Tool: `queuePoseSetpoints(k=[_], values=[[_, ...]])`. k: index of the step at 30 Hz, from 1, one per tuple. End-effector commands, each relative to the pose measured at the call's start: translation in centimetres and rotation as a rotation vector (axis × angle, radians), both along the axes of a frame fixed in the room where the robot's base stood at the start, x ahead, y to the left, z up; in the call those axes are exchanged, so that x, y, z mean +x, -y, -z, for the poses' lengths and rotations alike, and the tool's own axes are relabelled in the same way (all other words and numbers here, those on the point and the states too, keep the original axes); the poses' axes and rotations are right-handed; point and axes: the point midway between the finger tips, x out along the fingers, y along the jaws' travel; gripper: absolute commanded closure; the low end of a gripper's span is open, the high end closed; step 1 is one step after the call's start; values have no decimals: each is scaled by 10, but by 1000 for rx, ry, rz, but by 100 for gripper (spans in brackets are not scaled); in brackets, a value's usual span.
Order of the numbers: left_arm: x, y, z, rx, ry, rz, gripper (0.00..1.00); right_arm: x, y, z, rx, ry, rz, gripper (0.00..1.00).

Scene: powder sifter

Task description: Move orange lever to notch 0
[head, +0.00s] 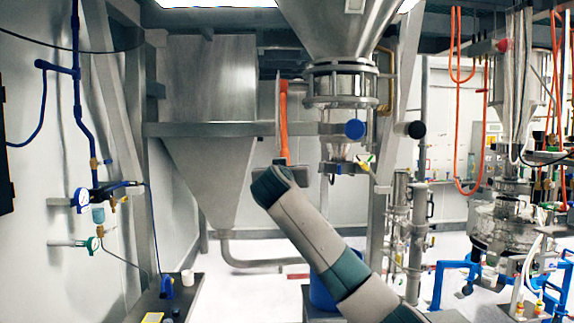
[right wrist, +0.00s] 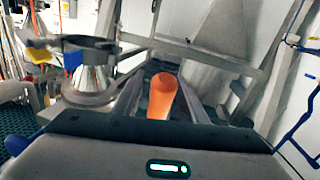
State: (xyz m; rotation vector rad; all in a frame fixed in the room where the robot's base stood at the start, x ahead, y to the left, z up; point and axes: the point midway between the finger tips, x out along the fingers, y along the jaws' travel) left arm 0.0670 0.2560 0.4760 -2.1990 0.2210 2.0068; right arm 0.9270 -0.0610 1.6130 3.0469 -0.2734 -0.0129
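The orange lever (head: 284,125) hangs nearly upright in the middle of the head view, beside a thin grey vertical plate (head: 277,105). My right arm reaches up from the lower right, and its gripper (head: 277,164) is at the lever's lower end. In the right wrist view, the rounded end of the orange lever (right wrist: 162,96) lies between the two grey fingers of my right gripper (right wrist: 164,78). The fingers look spread, with a gap visible on each side of the lever. No notch marks are readable. My left gripper is not in view.
A steel hopper (head: 205,120) stands left of the lever. A steel sifter outlet with a blue knob (head: 355,129) and a black knob (head: 416,129) is close on the right. A grey horizontal beam (head: 210,129) runs behind the lever.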

Motion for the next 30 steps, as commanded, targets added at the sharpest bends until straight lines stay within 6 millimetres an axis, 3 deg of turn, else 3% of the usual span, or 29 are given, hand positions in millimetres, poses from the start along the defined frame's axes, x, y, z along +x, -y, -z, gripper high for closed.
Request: queuePoseSetpoints(k=[9, 14, 15, 23, 30], values=[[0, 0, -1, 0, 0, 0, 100, 2, 0, 0, 0, 1, 0, 61], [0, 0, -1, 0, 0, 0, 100, 2, 0, 0, 0, 1, 0, 97], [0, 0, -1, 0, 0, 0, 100, 1, 0, 0, 0, 1, 0, 100], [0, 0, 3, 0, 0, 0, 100, -4, -1, -3, 3, -18, 1, 100], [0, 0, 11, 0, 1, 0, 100, -30, -1, -15, 7, -134, -1, 100]])
